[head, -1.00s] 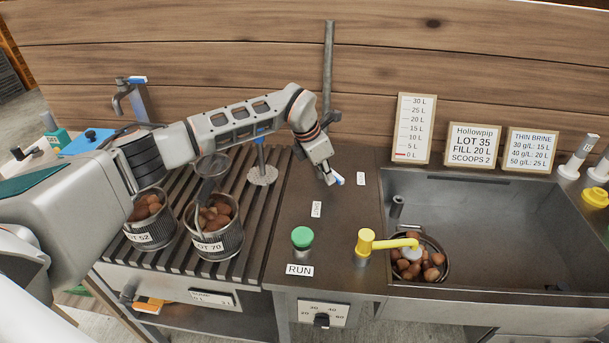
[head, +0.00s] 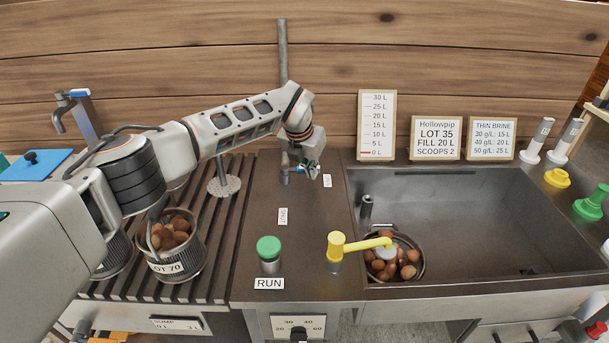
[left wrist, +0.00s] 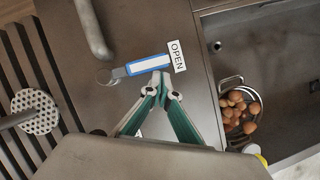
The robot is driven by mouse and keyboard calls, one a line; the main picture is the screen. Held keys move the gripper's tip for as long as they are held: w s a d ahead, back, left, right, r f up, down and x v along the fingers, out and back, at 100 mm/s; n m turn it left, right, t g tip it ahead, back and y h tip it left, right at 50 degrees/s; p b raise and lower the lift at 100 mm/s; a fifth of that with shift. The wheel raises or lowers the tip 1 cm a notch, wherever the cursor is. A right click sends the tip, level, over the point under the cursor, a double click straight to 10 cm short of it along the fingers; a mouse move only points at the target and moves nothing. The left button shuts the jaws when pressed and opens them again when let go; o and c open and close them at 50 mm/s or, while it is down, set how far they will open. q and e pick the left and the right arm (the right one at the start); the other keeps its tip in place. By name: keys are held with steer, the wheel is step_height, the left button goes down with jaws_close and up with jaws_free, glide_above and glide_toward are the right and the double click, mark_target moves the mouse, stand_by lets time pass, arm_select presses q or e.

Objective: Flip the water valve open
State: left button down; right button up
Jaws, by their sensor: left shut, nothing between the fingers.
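The water valve's lever (head: 299,169) has a blue and white handle and sits at the foot of the grey pipe (head: 283,60) at the back of the counter. In the left wrist view the lever (left wrist: 148,65) points from the pipe toward the OPEN label (left wrist: 177,55), its tip at the label's edge. The SHUT label (head: 283,216) lies nearer the front. My left gripper (head: 313,172) is shut and empty, close beside the handle. In the left wrist view its fingertips (left wrist: 161,88) are just beside the handle; I cannot tell if they touch it. My right gripper is out of view.
A green RUN button (head: 268,246) and a yellow tap (head: 337,246) stand at the counter's front. A pot of chestnuts (head: 422,265) sits in the sink (head: 470,215). The LOT 70 bucket (head: 180,262) stands on the slatted rack under my arm.

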arm_select(q)
steer(key=shift+w+r, duration=0.1)
steer(key=shift+w, duration=0.15)
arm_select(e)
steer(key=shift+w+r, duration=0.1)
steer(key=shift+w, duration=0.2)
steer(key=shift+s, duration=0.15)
